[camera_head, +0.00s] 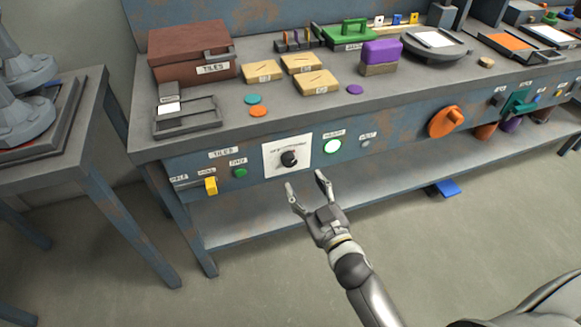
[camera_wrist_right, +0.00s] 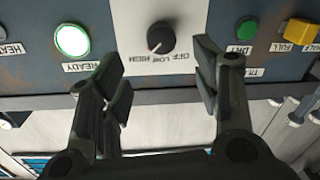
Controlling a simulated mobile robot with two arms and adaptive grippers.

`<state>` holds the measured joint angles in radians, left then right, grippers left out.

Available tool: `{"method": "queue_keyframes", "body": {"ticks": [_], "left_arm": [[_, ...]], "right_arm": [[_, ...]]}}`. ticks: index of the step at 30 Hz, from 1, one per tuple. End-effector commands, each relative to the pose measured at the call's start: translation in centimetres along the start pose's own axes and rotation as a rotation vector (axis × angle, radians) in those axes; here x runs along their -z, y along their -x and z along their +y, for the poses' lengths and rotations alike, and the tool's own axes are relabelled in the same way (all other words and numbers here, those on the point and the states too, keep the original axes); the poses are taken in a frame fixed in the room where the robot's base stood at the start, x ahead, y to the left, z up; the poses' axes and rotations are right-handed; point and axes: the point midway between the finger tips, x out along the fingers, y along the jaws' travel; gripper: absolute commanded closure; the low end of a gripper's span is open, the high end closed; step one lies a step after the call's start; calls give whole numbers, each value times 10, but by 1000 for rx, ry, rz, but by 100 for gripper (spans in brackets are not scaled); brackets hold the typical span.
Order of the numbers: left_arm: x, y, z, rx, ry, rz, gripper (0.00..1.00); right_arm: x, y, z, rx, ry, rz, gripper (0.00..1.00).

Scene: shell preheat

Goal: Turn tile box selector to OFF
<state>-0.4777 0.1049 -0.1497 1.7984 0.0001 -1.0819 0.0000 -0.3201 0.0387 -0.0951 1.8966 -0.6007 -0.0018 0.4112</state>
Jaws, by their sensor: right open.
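The tile box selector, a black round knob (camera_head: 289,158) on a white plate (camera_head: 270,151), sits on the blue-grey front panel below the tiles. In the right wrist view the knob (camera_wrist_right: 161,37) shows upside down, with OFF, LOW and HIGH lettering beside it. Its small pale mark seems to lean toward the HIGH side, but it is too small to be sure. My right gripper (camera_head: 306,180) is open and empty, in front of and just below the knob, apart from it. Its fingers (camera_wrist_right: 163,78) stand on either side of the knob's line in the wrist view. My left gripper is not in view.
A lit green button (camera_head: 332,146) is to the knob's right, a dark green button (camera_head: 240,173) and a yellow switch (camera_head: 211,186) to its left. An orange knob (camera_head: 445,121) is farther right. The TILES box (camera_head: 190,52) stands on the bench. Floor space in front is free.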

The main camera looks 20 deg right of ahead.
Motion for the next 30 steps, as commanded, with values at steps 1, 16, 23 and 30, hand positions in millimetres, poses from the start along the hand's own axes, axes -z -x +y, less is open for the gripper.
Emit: {"method": "queue_keyframes", "body": {"ticks": [1, 16, 23, 30], "left_arm": [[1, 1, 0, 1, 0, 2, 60], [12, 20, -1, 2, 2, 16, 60], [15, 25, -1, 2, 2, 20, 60], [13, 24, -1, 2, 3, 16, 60]], "right_arm": [[1, -10, 0, 0, 1, 3, 43], [-1, -79, -1, 1, 1, -1, 43], [-1, -86, -1, 1, 0, -2, 43], [-1, -86, -1, 1, 0, -2, 49]]}}
